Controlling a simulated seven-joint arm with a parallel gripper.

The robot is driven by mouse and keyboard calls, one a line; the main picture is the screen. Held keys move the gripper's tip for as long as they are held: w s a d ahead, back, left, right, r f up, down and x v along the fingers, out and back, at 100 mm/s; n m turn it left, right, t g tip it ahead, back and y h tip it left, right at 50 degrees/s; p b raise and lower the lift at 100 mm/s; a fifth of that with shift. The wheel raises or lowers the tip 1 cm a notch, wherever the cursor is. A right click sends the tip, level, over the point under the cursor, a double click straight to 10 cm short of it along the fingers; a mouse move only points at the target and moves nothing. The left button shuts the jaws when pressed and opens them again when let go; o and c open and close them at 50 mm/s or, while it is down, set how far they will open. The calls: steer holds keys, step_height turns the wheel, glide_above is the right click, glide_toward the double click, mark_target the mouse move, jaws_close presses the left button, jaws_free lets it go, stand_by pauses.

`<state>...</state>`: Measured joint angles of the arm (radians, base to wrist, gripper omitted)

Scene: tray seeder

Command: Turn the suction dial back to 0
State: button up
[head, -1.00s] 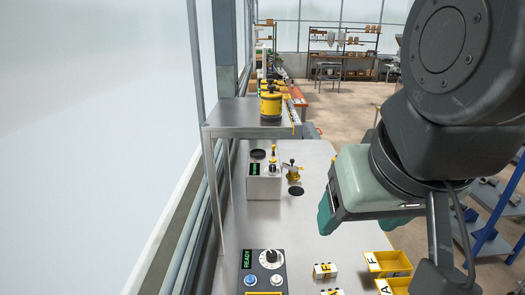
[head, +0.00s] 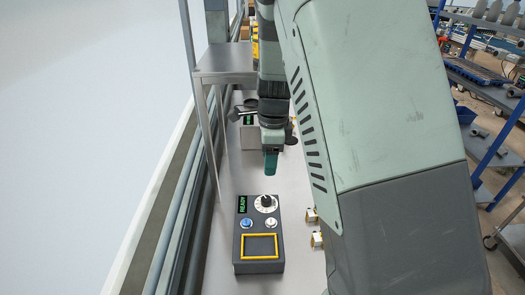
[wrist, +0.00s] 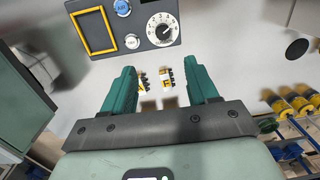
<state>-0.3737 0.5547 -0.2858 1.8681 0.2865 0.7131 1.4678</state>
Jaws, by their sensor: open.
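The suction dial (head: 266,202) is a black knob on a round white scale, at the top right of the dark control box (head: 238,262). In the wrist view the dial (wrist: 162,28) lies above the gap between my fingers, with small digits around it. Its exact setting is too small to read surely. My gripper (head: 270,162) has green fingers and hangs above the bench just beyond the box, apart from the dial. In the wrist view my gripper (wrist: 160,78) is open with nothing held between its fingers.
The box carries a READY display (head: 242,205), a blue button (head: 246,224), a white button (head: 271,223) and a yellow-framed panel (head: 260,246). Small yellow-and-white blocks (wrist: 167,78) lie on the bench. A raised metal shelf (head: 215,62) stands at the back left.

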steer(key=m, duration=0.2)
glide_above(266, 198)
step_height(266, 198, down, 5)
step_height(266, 198, down, 11)
steer(key=shift+s+r, duration=0.1)
steer(key=shift+c, duration=0.2)
steer(key=c, duration=1)
